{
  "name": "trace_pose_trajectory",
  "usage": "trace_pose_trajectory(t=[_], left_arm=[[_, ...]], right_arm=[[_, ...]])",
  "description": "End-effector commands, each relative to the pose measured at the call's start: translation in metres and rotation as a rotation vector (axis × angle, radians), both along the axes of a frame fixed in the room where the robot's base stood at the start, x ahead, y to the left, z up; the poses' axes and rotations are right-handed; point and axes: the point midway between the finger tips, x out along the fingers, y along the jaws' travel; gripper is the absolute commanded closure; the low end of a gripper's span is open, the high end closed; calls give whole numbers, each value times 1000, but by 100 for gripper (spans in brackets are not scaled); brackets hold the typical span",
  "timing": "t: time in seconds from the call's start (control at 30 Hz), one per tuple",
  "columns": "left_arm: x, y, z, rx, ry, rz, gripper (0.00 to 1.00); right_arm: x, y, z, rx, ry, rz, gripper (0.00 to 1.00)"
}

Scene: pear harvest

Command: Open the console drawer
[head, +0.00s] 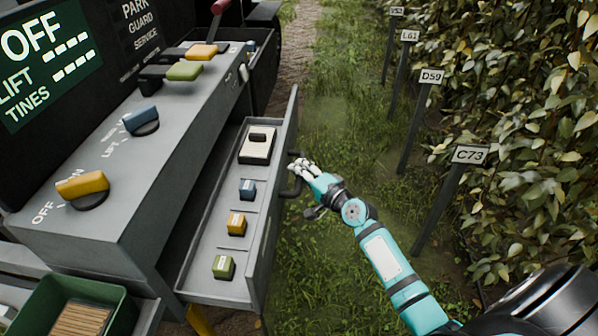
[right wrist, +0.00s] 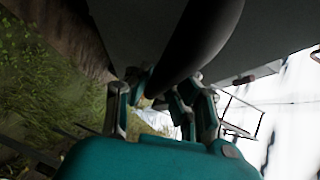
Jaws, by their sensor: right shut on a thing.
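The console drawer (head: 262,262) is pulled out from the right side of the grey console (head: 150,180) in the head view, and its inside shows. It holds a white box with a dark top (head: 257,146) and small blue (head: 247,190), orange (head: 236,224) and green (head: 223,267) blocks in a row. My right gripper (head: 299,167) is at the drawer's outer face, shut on the dark drawer handle (head: 291,188). In the right wrist view the dark handle (right wrist: 205,40) passes between the fingers. My left gripper is not in view.
Labelled posts, such as C73 (head: 470,155), stand before a leafy hedge (head: 520,90) at the right. A grass strip (head: 345,130) lies between. A green bin (head: 115,300) is at bottom left. Coloured knobs, such as a yellow one (head: 82,185), sit on the console top.

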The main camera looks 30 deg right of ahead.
Motion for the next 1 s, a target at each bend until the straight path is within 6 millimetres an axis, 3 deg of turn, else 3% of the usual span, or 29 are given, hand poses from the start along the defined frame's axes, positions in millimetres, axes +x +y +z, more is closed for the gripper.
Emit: trace_pose_trajectory(t=[0.13, 0.17, 0.33, 0.67, 0.77, 1.0], left_arm=[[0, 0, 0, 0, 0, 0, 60], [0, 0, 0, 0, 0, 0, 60], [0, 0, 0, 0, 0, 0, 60], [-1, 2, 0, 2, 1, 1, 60], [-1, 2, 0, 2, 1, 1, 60], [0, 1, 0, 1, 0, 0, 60]], right_arm=[[-1, 3, -5, 4, 12, 7, 100], [-1, 3, -5, 4, 12, 7, 79], [-1, 2, -3, 2, 7, 5, 58], [-4, 1, -1, 1, 4, 2, 58], [-17, -2, 0, 1, 5, 2, 58], [-66, -10, 6, -2, 7, 4, 58]])
